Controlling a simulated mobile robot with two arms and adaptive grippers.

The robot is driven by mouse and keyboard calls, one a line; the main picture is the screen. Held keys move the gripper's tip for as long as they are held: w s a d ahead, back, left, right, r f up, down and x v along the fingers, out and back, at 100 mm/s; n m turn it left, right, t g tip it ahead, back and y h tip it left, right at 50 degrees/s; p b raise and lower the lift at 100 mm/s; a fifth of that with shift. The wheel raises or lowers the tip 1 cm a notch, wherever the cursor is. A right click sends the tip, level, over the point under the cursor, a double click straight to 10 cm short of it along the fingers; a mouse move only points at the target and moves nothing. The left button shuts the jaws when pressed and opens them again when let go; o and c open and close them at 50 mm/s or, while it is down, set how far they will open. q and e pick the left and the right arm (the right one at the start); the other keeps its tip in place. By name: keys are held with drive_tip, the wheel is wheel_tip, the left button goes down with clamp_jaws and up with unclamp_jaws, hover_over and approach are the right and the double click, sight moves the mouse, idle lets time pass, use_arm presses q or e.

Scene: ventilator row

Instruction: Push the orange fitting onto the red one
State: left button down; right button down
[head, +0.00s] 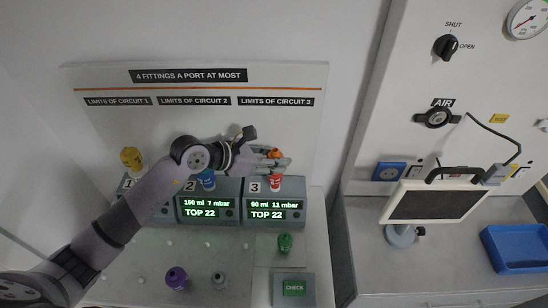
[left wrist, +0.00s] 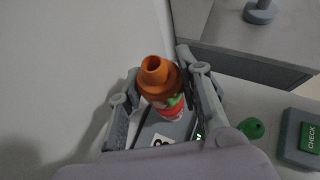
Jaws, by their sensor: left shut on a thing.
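The orange fitting (head: 274,154) is held between the fingers of my left gripper (head: 283,163), above port 3. It also shows in the left wrist view (left wrist: 157,73), with its open hollow end facing the camera. The red fitting (head: 275,183) stands upright on the unit marked 3, directly under the orange one. In the left wrist view the red fitting (left wrist: 174,113) shows just below the orange one, between the fingers. Whether the two touch or are joined cannot be told, since the fingers cover the meeting place. My right gripper is not in view.
A blue fitting (head: 207,181) stands at port 2 and a yellow one (head: 131,158) at port 1. Purple (head: 176,277), grey (head: 220,281) and green (head: 285,243) fittings stand on the counter in front. A CHECK button (head: 294,288) is at the front. A wall panel (head: 198,93) rises behind.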

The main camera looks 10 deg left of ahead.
use_arm(q)
drive_tip(key=shift+s+f, duration=0.15)
drive_tip(key=shift+f, duration=0.15)
drive_tip(key=c, duration=1.6)
unclamp_jaws()
drive_tip(key=o, duration=0.5)
drive_tip(key=shift+r, duration=0.1)
drive_tip(key=shift+o, duration=0.2)
drive_tip(key=shift+r, duration=0.1)
